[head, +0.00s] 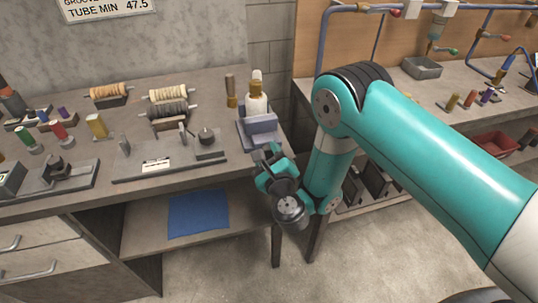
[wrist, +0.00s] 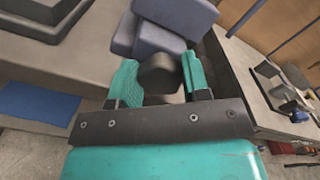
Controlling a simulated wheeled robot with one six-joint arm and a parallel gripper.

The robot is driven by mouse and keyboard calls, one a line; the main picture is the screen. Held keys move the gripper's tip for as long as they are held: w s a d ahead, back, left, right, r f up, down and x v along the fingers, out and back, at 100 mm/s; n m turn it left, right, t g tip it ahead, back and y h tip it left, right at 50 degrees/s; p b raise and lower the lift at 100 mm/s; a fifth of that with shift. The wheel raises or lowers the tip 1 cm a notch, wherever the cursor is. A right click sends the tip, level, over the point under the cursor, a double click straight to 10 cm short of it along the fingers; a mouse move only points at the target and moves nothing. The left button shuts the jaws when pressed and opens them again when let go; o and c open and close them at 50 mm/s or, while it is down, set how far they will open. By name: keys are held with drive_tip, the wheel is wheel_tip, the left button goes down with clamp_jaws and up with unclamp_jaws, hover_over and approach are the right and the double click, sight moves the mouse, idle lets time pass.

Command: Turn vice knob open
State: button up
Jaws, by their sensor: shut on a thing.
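The vice (head: 262,126) is a blue-grey block pair at the right front corner of the left workbench. Its jaws also show at the top of the wrist view (wrist: 158,38). The dark round vice knob (wrist: 160,73) sits between the two teal fingers of my gripper (wrist: 158,80), at the vice's front. My gripper (head: 268,160) is shut on the knob. In the head view the knob is mostly hidden by the gripper.
A white bottle (head: 256,98) stands just behind the vice. A grey plate fixture (head: 168,157) lies to its left, with spool racks (head: 168,95) behind. A second bench (head: 420,95) stands to the right across a gap. A blue mat (head: 198,214) lies on the lower shelf.

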drive_tip(key=shift+n, duration=0.6)
drive_tip(key=o, duration=0.9)
drive_tip(key=shift+o, duration=0.2)
